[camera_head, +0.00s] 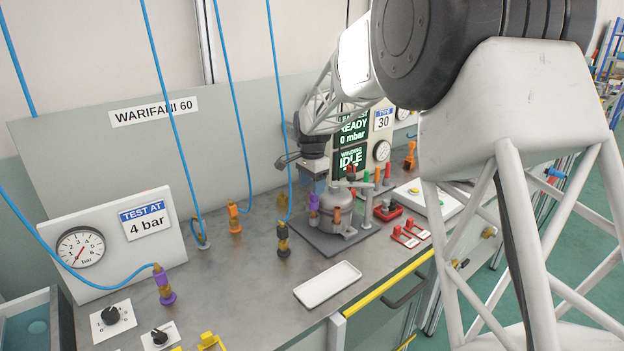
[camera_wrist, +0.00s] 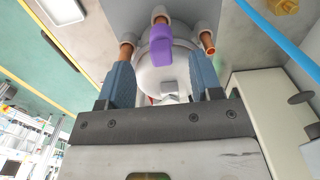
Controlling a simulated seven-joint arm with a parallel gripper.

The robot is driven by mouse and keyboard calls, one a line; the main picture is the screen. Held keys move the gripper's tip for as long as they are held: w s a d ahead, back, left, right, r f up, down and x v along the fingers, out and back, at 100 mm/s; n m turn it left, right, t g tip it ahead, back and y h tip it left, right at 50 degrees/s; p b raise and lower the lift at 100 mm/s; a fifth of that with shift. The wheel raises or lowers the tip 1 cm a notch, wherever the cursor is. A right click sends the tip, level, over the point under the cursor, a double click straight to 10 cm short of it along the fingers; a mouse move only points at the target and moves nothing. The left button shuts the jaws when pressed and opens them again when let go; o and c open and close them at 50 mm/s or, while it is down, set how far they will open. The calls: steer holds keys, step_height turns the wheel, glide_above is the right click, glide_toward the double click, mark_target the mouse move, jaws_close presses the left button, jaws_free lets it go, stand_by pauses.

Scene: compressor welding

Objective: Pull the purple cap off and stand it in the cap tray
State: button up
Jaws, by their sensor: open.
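The purple cap (camera_head: 314,201) sits on a copper tube of the grey compressor (camera_head: 338,208), which stands on a dark plate on the bench. In the wrist view the purple cap (camera_wrist: 161,46) lies ahead of my gripper (camera_wrist: 164,68), between the lines of its two blue fingers. The fingers are apart and I see nothing held. In the head view my gripper (camera_head: 309,180) hangs over the compressor's back left, close to the cap; the exact gap cannot be told. The cap tray (camera_head: 328,284), white and shallow, lies empty near the bench's front edge.
Copper stubs flank the cap, one (camera_wrist: 209,48) at right in the wrist view. Blue hoses hang left of the compressor, with an orange coupling (camera_head: 235,218) and a black one (camera_head: 283,240) standing. Red clamps (camera_head: 411,234) lie at right.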

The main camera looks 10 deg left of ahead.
mark_target(312, 196)
steer(key=shift+f, duration=2.85)
jaws_close()
steer(key=c, duration=0.7)
jaws_free()
jaws_close()
steer(key=shift+r, duration=0.5)
steer(key=shift+r, duration=1.8)
